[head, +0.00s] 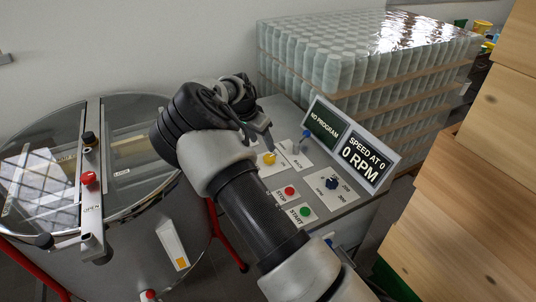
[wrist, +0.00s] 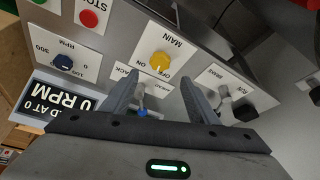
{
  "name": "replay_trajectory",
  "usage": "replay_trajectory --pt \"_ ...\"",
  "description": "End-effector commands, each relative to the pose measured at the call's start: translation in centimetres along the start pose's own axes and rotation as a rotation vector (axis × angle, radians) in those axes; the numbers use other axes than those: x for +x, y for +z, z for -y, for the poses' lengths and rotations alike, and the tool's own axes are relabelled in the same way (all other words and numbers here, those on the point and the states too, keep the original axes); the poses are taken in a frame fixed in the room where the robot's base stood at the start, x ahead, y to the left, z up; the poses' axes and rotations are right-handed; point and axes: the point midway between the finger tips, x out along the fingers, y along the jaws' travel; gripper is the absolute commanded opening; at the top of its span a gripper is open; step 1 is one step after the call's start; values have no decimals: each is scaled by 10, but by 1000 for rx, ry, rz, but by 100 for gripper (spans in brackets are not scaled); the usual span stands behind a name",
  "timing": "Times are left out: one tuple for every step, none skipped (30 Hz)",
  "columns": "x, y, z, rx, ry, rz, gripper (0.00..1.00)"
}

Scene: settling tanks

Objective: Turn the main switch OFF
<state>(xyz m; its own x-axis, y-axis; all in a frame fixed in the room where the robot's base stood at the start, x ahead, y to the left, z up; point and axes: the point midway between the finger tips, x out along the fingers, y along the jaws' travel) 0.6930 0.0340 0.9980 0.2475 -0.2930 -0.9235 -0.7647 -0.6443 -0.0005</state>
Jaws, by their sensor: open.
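The main switch is a yellow rotary knob (wrist: 160,62) on a white plate lettered MAIN, ON and OFF, seen upside down in the wrist view. Which mark it points to is too small to tell. In the head view the yellow knob (head: 269,158) shows just beside my arm, at the left of the panel. My gripper (wrist: 161,79) is open and empty, its two fingers spread on either side of the line toward the knob. The fingertips look apart from the knob. In the head view my gripper (head: 268,143) is over the panel, partly hidden by my wrist.
The panel also bears a red STOP button (head: 290,191), a green START button (head: 305,211), a dark blue RPM knob (head: 331,183) and a blue-tipped lever (head: 306,134). The display (head: 363,162) reads 0 RPM. A drum (head: 150,255) stands left, wrapped jars (head: 350,75) behind, wooden boxes (head: 480,170) right.

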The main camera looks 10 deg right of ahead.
Motion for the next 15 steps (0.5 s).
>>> replay_trajectory --pt "13 0 -1 -2 5 0 54" --pt "19 0 -1 -1 4 1 54" --pt "28 0 -2 -2 5 0 54" --pt "34 0 -1 -2 4 0 54" --pt "41 0 -1 -1 3 0 54" --pt "49 0 -1 -1 4 0 54" --pt "55 0 -2 -1 4 1 54" --pt "60 0 -1 -1 3 1 54" --pt "67 0 -1 -2 3 0 54" --pt "72 0 -1 -2 3 1 54" --pt "76 0 -1 -2 2 0 54" --pt "81 0 -1 -2 2 0 54" --pt "84 0 -1 -2 2 0 54" --pt "87 0 -1 -2 1 0 54" --pt "90 0 -1 -2 1 0 54"
